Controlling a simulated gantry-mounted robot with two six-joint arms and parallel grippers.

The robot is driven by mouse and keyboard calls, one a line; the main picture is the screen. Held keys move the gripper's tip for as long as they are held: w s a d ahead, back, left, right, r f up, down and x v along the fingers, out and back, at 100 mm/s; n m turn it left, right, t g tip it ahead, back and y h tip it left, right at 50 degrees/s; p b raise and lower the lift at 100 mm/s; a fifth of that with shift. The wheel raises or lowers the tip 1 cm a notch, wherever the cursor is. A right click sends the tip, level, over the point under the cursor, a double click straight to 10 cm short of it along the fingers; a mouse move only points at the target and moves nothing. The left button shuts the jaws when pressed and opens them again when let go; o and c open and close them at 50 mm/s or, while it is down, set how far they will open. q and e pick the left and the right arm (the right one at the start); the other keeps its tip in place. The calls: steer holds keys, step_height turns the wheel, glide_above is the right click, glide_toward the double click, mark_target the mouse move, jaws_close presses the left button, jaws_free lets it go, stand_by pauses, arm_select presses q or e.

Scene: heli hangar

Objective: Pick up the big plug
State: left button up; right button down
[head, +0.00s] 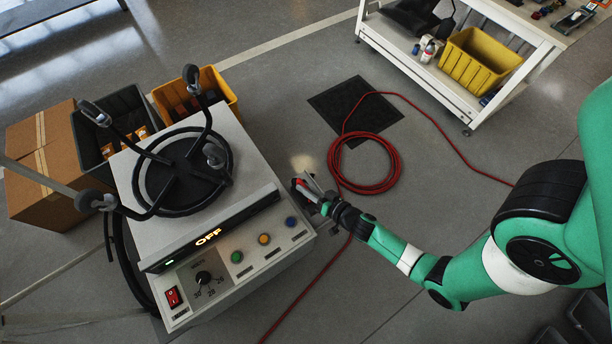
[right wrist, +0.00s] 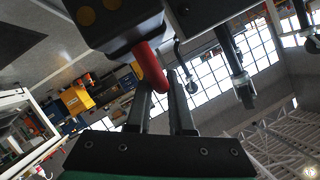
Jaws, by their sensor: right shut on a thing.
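My right gripper (head: 308,187) is beside the right side of the grey power unit (head: 222,225), near its front right corner. It is shut on a small dark and red piece, which looks like the big plug (head: 299,183). In the right wrist view, the red part of the plug (right wrist: 150,66) runs down from a dark block between the two fingers of the gripper (right wrist: 162,82). I cannot tell whether the plug touches the unit. My left gripper is not in view.
A red cable (head: 365,187) lies coiled on the floor right of the unit. A black mat (head: 345,105) lies behind the coil. A white shelf cart (head: 440,78) with a yellow bin (head: 480,62) stands at the upper right. A cardboard box (head: 42,170) is at the left.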

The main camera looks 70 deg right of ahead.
mark_target(306, 208)
steer(key=a+b, duration=0.2)
steer(key=b, duration=0.1)
steer(key=shift+s+f, duration=0.15)
steer(key=shift+s, duration=0.2)
steer(key=b, duration=0.1)
steer(key=a+b, duration=0.1)
steer(key=b, duration=0.1)
steer(key=s+a+b, duration=0.1)
steer(key=b, duration=0.1)
steer(key=shift+a+r, duration=0.15)
steer(key=shift+r, duration=0.15)
steer(key=s+a+r, duration=0.2)
steer(key=a+r, duration=0.2)
steer(key=shift+a+p, duration=0.15)
steer(key=shift+p, duration=0.15)
steer(key=shift+w, duration=0.1)
